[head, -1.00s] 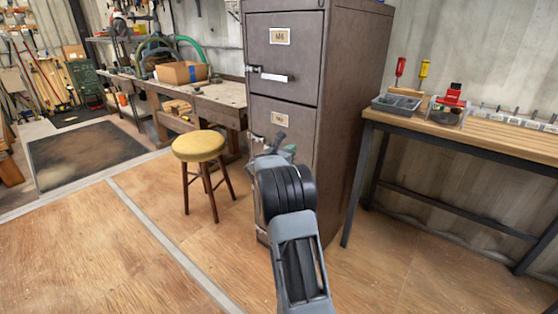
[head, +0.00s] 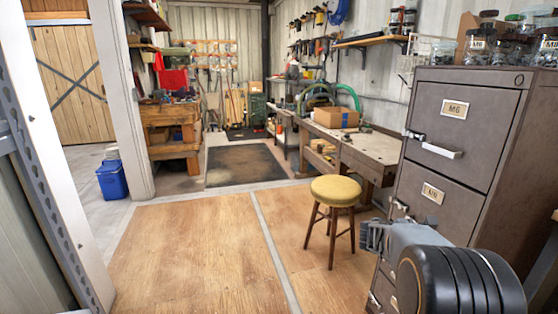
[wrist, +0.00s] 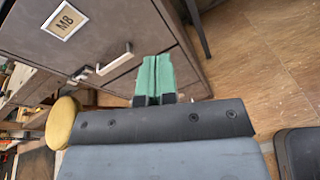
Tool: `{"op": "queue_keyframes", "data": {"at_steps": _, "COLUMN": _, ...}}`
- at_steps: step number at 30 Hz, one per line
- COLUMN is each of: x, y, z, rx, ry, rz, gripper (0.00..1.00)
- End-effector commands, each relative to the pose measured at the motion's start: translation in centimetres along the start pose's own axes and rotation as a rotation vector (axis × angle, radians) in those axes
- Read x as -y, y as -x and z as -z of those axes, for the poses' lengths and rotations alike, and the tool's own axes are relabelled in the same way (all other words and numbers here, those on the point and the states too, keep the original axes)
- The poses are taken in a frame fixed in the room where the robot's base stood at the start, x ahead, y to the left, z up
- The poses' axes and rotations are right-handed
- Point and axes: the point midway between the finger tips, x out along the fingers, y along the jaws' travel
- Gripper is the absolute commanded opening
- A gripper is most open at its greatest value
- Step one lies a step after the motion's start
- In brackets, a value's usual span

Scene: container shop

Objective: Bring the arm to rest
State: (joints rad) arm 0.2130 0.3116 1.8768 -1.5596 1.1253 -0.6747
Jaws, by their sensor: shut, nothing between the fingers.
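My gripper (wrist: 153,78) shows in the wrist view with its two green fingers together and nothing between them. In that view the fingers lie in front of the grey filing cabinet (wrist: 100,30), near a drawer handle; whether they touch it I cannot tell. In the head view my arm is bent at the lower right, in front of the cabinet (head: 455,135). My green fingertips are not visible there. The cabinet drawers that I see look shut.
A stool with a yellow seat (head: 336,190) stands left of the cabinet. A workbench (head: 350,150) with a cardboard box (head: 336,117) stands behind it. A blue bin (head: 112,180) is at the left. The wooden floor (head: 190,245) is clear in the middle.

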Motion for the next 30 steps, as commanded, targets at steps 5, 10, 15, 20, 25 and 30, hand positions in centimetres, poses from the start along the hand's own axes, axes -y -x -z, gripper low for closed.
{"op": "queue_keyframes", "data": {"at_steps": 5, "x": 4.2, "y": 9.8, "z": -7.4, "rx": -0.322, "ry": -0.47, "rz": 0.219, "gripper": 0.0}}
{"op": "queue_keyframes", "data": {"at_steps": 10, "x": 8.1, "y": 18.8, "z": -10.1, "rx": -0.605, "ry": -0.871, "rz": 0.485, "gripper": 0.0}}
{"op": "queue_keyframes", "data": {"at_steps": 15, "x": 10.5, "y": 26.0, "z": -11.9, "rx": -0.81, "ry": -1.156, "rz": 0.745, "gripper": 0.0}}
{"op": "queue_keyframes", "data": {"at_steps": 20, "x": 11.7, "y": 30.1, "z": -12.8, "rx": -0.921, "ry": -1.305, "rz": 0.926, "gripper": 0.0}}
{"op": "queue_keyframes", "data": {"at_steps": 25, "x": 12.2, "y": 32.0, "z": -13.0, "rx": -0.968, "ry": -1.367, "rz": 1.017, "gripper": 0.0}}
{"op": "queue_keyframes", "data": {"at_steps": 30, "x": 12.3, "y": 32.2, "z": -12.9, "rx": -0.974, "ry": -1.376, "rz": 1.032, "gripper": 0.0}}
